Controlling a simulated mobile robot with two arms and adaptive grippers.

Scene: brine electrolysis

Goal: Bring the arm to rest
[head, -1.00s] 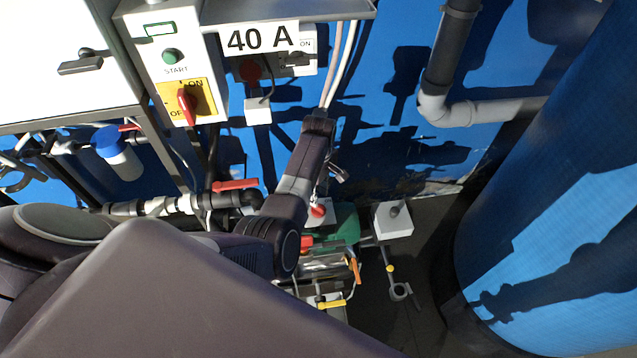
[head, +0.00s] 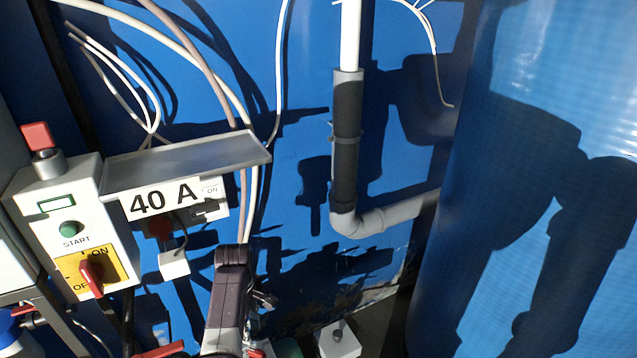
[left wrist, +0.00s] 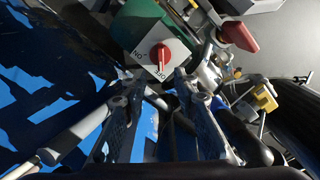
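My left arm rises at the bottom of the head view, and its gripper (head: 263,301) shows only as a small dark metal part beside the wrist. In the left wrist view the two fingers of this gripper (left wrist: 166,98) stand apart with nothing between them. Past the fingertips is a red rotary switch (left wrist: 160,56) on a white ON/OFF plate, in front of a green housing (left wrist: 138,24). I cannot tell the exact gap between fingers and switch. My right gripper is in neither view.
A control box (head: 70,225) with a green START button and a red-handled switch stands left. A grey shelf (head: 185,168) with a "40 A" sign (head: 160,199) juts above my arm. A grey pipe (head: 385,216) and a large blue tank (head: 530,200) are at right.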

